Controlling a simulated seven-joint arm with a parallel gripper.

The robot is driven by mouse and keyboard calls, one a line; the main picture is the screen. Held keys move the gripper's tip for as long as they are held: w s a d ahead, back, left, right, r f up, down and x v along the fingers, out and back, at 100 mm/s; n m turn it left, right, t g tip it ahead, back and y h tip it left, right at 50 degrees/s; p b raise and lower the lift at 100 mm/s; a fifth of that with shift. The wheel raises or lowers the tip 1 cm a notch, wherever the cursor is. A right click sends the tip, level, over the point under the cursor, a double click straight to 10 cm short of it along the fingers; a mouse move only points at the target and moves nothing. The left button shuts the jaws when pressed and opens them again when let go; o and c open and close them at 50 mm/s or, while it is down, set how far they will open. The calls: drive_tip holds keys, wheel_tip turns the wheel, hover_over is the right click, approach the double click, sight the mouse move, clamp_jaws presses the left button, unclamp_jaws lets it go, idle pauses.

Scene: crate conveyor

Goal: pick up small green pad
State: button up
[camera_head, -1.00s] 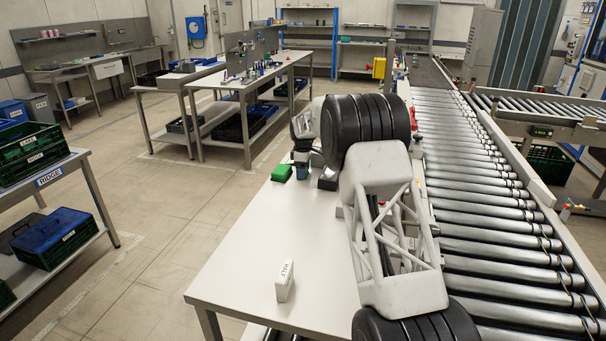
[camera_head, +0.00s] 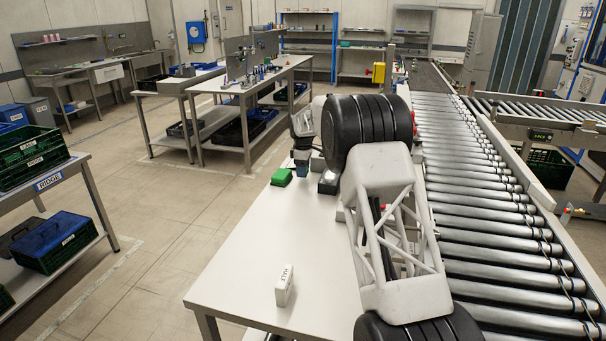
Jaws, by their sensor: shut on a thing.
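A green block-like pad (camera_head: 281,177) lies on the far left part of the white table, near its left edge. My gripper (camera_head: 302,171) points down just right of the green pad, at the table's far end. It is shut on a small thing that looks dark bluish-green. The fingers and the small size hide what that thing is. The green pad on the table does not appear to be between the fingers.
A white box marked HALF (camera_head: 284,286) stands on the near part of the white table (camera_head: 240,285). A dark grey item (camera_head: 328,182) sits right of my gripper. The roller conveyor (camera_head: 480,220) runs along the right. The table's middle is clear.

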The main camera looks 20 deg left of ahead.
drive_tip(key=shift+r, duration=0.55)
drive_tip(key=shift+s+d, duration=0.25)
drive_tip(key=shift+s, duration=0.25)
drive_tip(key=shift+s+d+r, duration=0.2)
drive_tip(key=shift+s+d, duration=0.85)
drive_tip(key=shift+s, duration=1.2)
drive_tip(key=shift+s+d+r, duration=0.25)
drive_tip(key=shift+s+d, duration=0.8)
drive_tip(key=shift+s, duration=1.15)
drive_tip(key=shift+s+d+r, duration=0.2)
drive_tip(key=shift+s+d, duration=0.85)
drive_tip(key=shift+s, duration=1.2)
